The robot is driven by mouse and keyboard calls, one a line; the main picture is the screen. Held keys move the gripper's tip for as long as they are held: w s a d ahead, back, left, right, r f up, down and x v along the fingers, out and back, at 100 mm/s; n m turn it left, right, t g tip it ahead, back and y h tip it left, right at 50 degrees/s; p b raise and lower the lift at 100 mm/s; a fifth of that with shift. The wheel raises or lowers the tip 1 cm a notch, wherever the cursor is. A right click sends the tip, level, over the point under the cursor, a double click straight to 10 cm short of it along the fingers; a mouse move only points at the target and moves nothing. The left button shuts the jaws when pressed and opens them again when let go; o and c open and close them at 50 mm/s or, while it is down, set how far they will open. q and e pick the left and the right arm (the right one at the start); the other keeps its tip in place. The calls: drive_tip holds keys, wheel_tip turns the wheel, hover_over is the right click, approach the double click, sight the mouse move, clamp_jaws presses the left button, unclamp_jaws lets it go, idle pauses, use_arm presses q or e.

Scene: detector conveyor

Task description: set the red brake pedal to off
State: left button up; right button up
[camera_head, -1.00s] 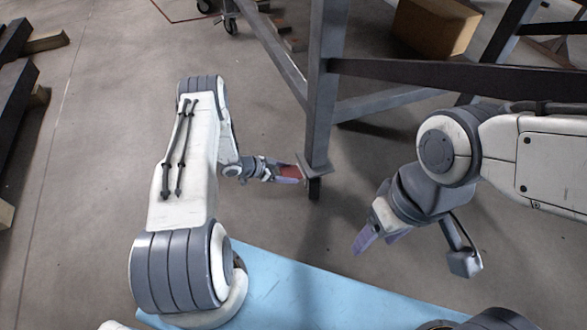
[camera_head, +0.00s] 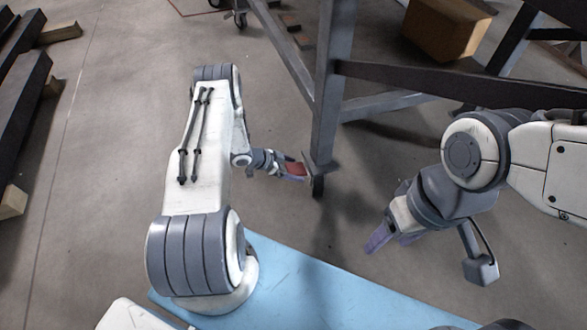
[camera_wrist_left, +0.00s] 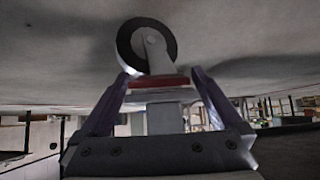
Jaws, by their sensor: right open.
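The red brake pedal (camera_head: 296,168) sits low at the foot of a grey frame leg, beside its caster wheel (camera_head: 318,185). My left gripper (camera_head: 292,171) is at the pedal. In the left wrist view, the pedal (camera_wrist_left: 158,83) shows as a red strip in front of the wheel (camera_wrist_left: 147,45), between the two spread purple fingers. The fingers stand wide apart; I cannot tell whether they touch the pedal's sides. My right gripper (camera_head: 392,242) is open and empty, above the floor to the right of the leg.
The grey metal frame leg (camera_head: 331,90) rises just beyond the pedal, with a dark beam (camera_head: 440,82) running right. A brown box (camera_head: 446,30) is at the upper right. Dark beams on wooden blocks lie at far left. The floor left of my left arm is clear.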

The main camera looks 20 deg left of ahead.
use_arm(q)
drive_tip(key=shift+s+a+r, duration=0.1)
drive_tip(key=shift+r, duration=0.15)
drive_tip(key=p+v, duration=0.5)
drive_tip(key=v, duration=0.5)
drive_tip(key=shift+f, duration=0.15)
